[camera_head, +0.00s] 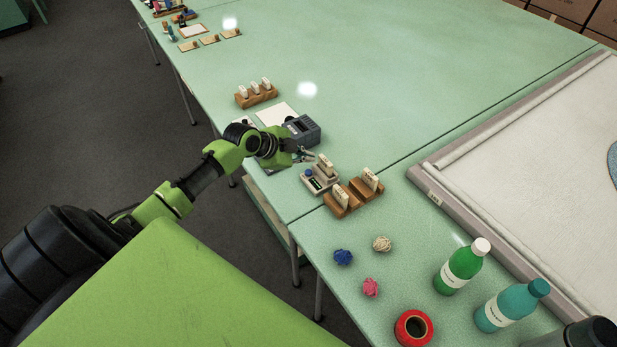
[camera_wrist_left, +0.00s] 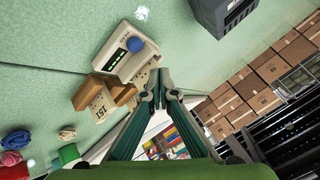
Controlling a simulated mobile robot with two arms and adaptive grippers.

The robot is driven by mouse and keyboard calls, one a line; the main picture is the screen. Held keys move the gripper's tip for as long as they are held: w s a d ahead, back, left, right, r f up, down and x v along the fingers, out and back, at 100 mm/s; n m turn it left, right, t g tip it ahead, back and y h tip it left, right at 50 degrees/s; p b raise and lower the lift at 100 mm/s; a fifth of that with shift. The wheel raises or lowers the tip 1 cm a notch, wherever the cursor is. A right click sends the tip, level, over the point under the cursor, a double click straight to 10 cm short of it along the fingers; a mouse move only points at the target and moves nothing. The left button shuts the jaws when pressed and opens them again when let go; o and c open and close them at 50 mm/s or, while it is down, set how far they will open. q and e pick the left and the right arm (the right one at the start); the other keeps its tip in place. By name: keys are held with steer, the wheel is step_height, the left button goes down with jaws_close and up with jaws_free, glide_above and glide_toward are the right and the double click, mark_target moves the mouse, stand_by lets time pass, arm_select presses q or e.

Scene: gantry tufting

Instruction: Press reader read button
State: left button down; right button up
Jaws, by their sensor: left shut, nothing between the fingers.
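The reader (camera_head: 318,184) is a small beige box on the green table, with a green-lit dark display and a round blue read button (camera_head: 308,172). A pale tag (camera_head: 326,163) stands at its far side. In the left wrist view the reader (camera_wrist_left: 113,61) lies left of the fingertips, and its blue button (camera_wrist_left: 136,44) shows uncovered. My left gripper (camera_head: 308,156) is shut and empty, just beyond the reader in the head view. In the wrist view its fingertips (camera_wrist_left: 161,76) are apart from the button; their height above the table is hard to tell. My right gripper is not in view.
A wooden rack (camera_head: 354,206) with pale tags stands close to the reader. A dark grey device (camera_head: 303,130) sits just behind my left gripper. The table's middle is clear.

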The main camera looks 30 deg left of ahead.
mark_target(314, 169)
arm_select(q)
steer(key=shift+f+b, duration=0.75)
steer(key=shift+f, duration=0.8)
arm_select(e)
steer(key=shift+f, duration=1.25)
arm_select(q)
steer(key=shift+f+b, duration=0.3)
steer(key=shift+f, duration=0.1)
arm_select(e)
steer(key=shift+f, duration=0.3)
arm_select(q)
steer(key=shift+f+b, duration=0.4)
steer(key=shift+f, duration=0.1)
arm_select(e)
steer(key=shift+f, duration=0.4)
arm_select(q)
steer(key=shift+r, duration=0.1)
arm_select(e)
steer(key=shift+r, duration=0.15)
arm_select(q)
steer(key=shift+r+p, duration=0.8)
steer(key=shift+r, duration=0.05)
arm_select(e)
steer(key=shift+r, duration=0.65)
arm_select(q)
step_height(314, 169, up, 5)
steer(key=p, duration=0.4)
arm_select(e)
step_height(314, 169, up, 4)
